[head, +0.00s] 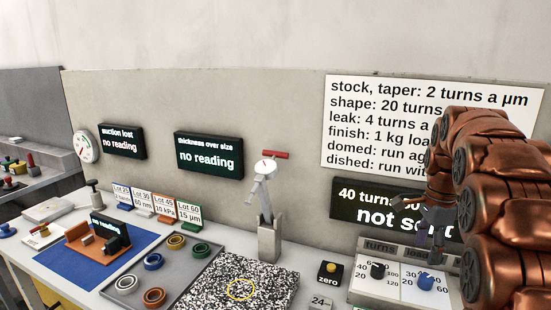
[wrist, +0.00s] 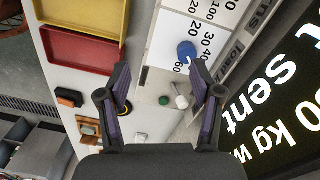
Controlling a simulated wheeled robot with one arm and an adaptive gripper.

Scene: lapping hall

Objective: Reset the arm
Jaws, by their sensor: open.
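My copper arm (head: 495,190) reaches in from the right, bent above the right part of the bench. My gripper (head: 428,232) hangs in front of the dark "not sent" display (head: 350,205), over the white dial panel (head: 360,293). In the wrist view my gripper (wrist: 163,78) has its two purple-edged fingers spread apart with nothing held between them. A blue knob (wrist: 187,50) on the panel shows just beyond the fingertips. It also shows in the head view (head: 426,282), below the gripper, with a black knob (head: 377,270) left of it.
The wrist view shows a red tray (wrist: 82,62), a yellow tray (wrist: 88,12), an orange button (wrist: 69,99), a green piece (wrist: 164,100) and a white piece (wrist: 182,102) near the fingers. A hand-levered stand (head: 268,240) and a speckled plate (head: 240,280) lie left of the panel.

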